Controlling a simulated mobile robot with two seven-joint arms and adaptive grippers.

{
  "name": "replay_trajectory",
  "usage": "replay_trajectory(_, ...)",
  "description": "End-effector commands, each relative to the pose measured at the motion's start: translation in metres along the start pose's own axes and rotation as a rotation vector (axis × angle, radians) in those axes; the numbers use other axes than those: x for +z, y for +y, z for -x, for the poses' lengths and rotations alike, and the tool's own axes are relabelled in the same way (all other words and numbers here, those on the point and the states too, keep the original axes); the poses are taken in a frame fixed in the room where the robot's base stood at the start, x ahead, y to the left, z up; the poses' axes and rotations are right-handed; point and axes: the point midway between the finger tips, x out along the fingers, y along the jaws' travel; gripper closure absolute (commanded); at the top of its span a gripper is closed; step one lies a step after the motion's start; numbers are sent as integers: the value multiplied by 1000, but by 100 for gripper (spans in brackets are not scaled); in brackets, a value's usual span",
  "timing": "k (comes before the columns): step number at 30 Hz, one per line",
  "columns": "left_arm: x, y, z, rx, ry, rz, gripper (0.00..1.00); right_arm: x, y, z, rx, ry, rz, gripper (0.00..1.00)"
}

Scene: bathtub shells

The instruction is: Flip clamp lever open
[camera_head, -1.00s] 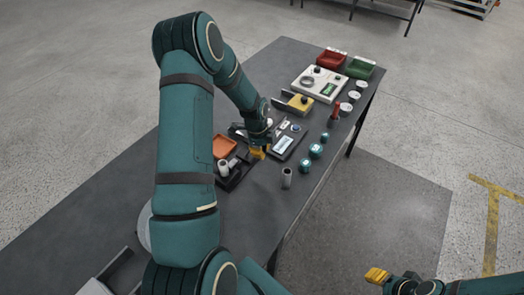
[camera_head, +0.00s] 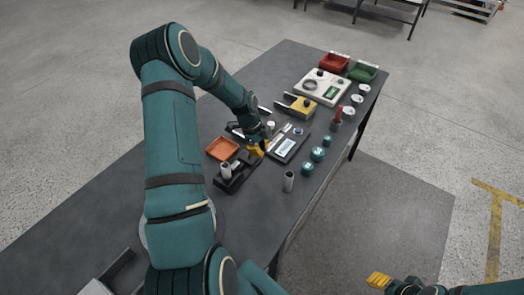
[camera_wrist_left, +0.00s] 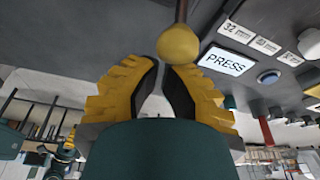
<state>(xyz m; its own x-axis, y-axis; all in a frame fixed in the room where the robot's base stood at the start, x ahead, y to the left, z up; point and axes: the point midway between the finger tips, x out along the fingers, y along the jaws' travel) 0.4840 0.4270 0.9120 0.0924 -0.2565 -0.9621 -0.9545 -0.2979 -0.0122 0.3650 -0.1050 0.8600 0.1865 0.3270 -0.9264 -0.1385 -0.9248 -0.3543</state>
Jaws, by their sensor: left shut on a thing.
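My left gripper (camera_head: 258,148) is over the middle of the table, beside the dark clamp fixture (camera_head: 233,181). In the left wrist view its yellow fingers (camera_wrist_left: 163,66) are close together at the tips. A yellow ball knob (camera_wrist_left: 180,43) on a thin brown lever rod (camera_wrist_left: 181,12) sits right at the fingertips. The gripper is shut on this knob. In the head view the lever is mostly hidden by the gripper. My right gripper (camera_head: 378,280) is at the bottom right, off the table; its opening cannot be made out.
A panel with a "PRESS" screen (camera_head: 287,146) lies just right of the left gripper. An orange tray (camera_head: 222,148) is to its left. A grey cylinder (camera_head: 289,181) and teal round pieces (camera_head: 317,154) stand near the right edge. The table's near left is mostly clear.

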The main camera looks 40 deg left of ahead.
Motion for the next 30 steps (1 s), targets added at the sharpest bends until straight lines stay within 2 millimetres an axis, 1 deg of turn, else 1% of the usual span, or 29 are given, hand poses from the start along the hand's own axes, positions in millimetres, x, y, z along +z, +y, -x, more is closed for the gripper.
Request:
replay_trajectory(1, 5, 0, 2, 2, 20, 9, 100, 0, 0, 0, 0, 0, 0, 53)
replay_trajectory(5, 12, -2, 7, 14, 91, 15, 100, 0, 0, -1, 0, 0, 0, 53)
replay_trajectory(10, 24, -4, 15, 37, 222, 24, 100, 1, 2, -7, 1, 0, 0, 53)
replay_trajectory(18, 46, -10, 25, 80, 459, 35, 100, 4, 9, -27, 5, 0, 0, 53)
replay_trajectory(24, 57, -12, 29, 106, 593, 41, 100, 8, 14, -40, 6, -8, 2, 53)
replay_trajectory(30, 62, -13, 32, 110, 604, 39, 100, 12, 16, -47, 4, -17, 5, 53)
